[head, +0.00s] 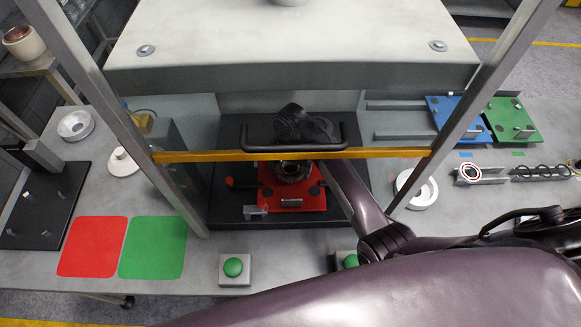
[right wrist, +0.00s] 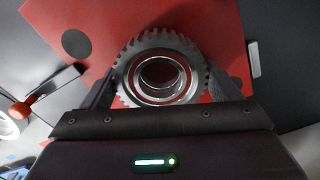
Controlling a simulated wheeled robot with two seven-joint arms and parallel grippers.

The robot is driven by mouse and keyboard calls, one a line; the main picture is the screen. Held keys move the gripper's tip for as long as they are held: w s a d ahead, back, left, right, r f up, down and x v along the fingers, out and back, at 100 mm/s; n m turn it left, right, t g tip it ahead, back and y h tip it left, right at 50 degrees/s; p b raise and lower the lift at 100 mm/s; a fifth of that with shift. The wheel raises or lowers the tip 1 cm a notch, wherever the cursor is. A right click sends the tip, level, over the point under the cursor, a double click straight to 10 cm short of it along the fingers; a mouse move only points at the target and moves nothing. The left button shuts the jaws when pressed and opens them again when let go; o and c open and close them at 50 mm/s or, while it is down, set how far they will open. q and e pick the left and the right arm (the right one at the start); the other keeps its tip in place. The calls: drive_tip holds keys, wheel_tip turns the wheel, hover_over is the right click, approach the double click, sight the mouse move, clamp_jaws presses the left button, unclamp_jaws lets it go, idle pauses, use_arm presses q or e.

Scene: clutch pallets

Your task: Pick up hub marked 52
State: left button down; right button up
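A toothed metal hub (head: 292,171) sits over the red pallet (head: 312,204) inside the press-like frame; no number is readable on it. In the right wrist view the hub (right wrist: 160,70) lies between my two fingers, with the red pallet (right wrist: 200,20) behind it. My right gripper (right wrist: 165,75) has one finger on each side of the hub, at or very near its teeth; I cannot tell whether they press on it. In the head view the dark wrist of my right arm is behind the yellow bar and hides the fingers. My left gripper is not in view.
The yellow bar (head: 200,155) and slanted posts surround the work spot, with a black handle (head: 292,148) close to my wrist. Green buttons (head: 233,267) stand in front. Blue (head: 447,105) and green (head: 512,112) pallets lie right. Red (head: 92,246) and green (head: 152,246) table patches are clear.

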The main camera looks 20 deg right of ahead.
drive_tip(key=c, duration=0.7)
drive_tip(key=shift+w+r, duration=0.1)
drive_tip(key=shift+r, duration=0.05)
drive_tip(key=shift+c, duration=0.6)
